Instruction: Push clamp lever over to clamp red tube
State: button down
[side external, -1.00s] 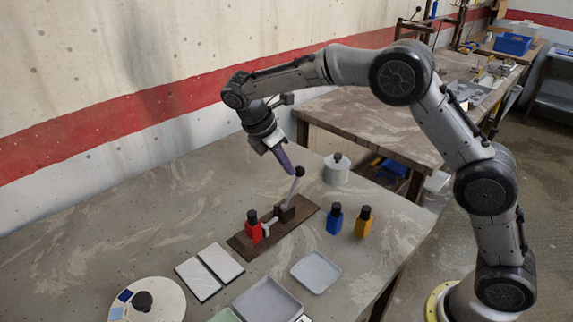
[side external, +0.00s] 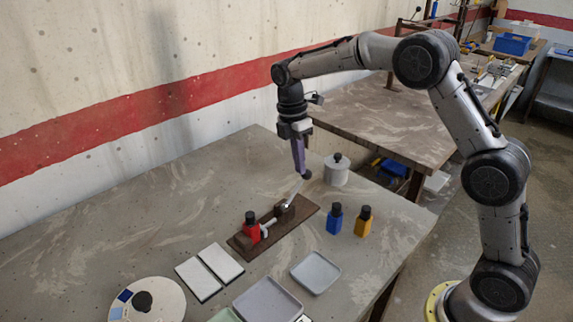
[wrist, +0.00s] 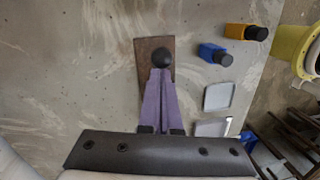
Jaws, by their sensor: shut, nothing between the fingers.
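The red tube (side external: 251,231), with a black cap, stands upright at the left end of a brown base board (side external: 240,246). The clamp on the board has a pale lever (side external: 295,192) with a black ball knob (side external: 307,175), tilted right, away from the tube. The clamp's pale arm (side external: 268,227) reaches toward the tube; whether it touches is too small to tell. My gripper (side external: 303,174), with purple fingers, is shut and points down at the knob's left side. In the wrist view, the knob (wrist: 163,57) is just beyond the fingertips; the fingers hide much of the board.
A blue bottle (side external: 335,219) and a yellow bottle (side external: 363,221) stand right of the board. A white lidded pot (side external: 337,171) is behind. Grey trays (side external: 315,272), white tiles (side external: 209,272) and a round dish (side external: 165,302) lie in front. The table left of the board is clear.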

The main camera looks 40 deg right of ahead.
jog(key=shift+d+f, duration=0.5)
jog(key=shift+d, duration=0.25)
